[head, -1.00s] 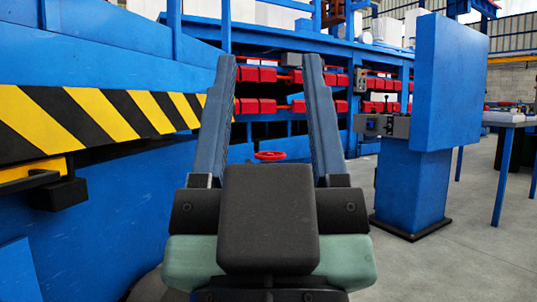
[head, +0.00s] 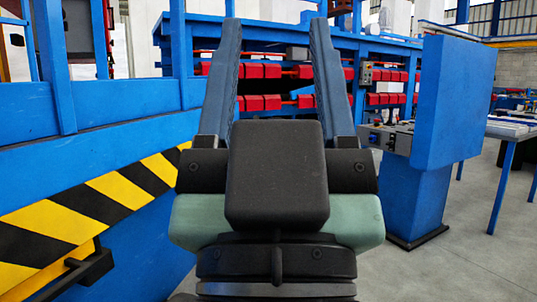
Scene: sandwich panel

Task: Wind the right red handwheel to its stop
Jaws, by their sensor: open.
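My gripper (head: 276,28) is in the middle of the head view, with its two long blue-grey fingers pointing up and away from the camera. The fingers are wide apart with nothing visible held between them. No red handwheel shows now. The dark block and fingers of my gripper cover the middle of the view, and I cannot tell whether a wheel is behind them.
A blue machine frame with red blocks (head: 264,103) stands beyond the fingers. A blue wall with a yellow-black striped band (head: 118,195) runs close on the left. A blue control pedestal (head: 412,197) stands at right. Grey floor (head: 458,258) is clear beside it.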

